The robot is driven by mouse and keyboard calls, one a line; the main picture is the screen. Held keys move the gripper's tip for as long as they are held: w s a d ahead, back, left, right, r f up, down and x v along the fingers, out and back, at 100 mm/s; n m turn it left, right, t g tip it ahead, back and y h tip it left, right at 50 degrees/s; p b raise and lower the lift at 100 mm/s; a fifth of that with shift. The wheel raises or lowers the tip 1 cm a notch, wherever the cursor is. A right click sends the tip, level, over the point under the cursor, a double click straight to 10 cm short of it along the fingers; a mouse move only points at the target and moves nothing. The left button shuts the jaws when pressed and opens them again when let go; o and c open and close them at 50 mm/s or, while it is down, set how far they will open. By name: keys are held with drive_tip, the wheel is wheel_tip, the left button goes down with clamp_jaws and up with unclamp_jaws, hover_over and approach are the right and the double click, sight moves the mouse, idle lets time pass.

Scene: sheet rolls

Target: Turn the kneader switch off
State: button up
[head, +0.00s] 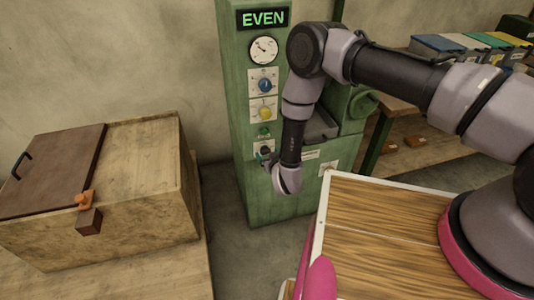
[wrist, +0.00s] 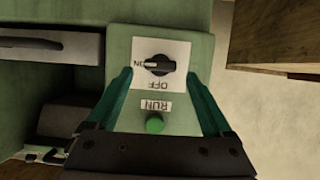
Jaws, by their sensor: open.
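The kneader (head: 238,110) is a tall green machine in the head view. Its switch (wrist: 159,65) is a black rotary knob on a white plate, upside down in the wrist view. The knob's pointer lies sideways toward the ON label; OFF is marked on the plate's side nearer the RUN label. My gripper (wrist: 159,78) is open, its two teal fingers either side of the switch plate in the picture, with nothing between them held. I cannot tell how far the tips are from the panel. In the head view, my gripper and wrist partly hide the switch (head: 265,151).
A green RUN lamp (wrist: 155,124) sits beside the switch. Above are a yellow knob (head: 265,113), a blue knob (head: 265,85), a gauge (head: 264,50) and an EVEN display (head: 263,18). A wooden box (head: 140,190) stands left. A shelf with bins (head: 440,43) is right.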

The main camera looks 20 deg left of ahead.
drive_tip(key=shift+x, duration=1)
drive_tip(key=shift+c, duration=0.3)
clamp_jaws()
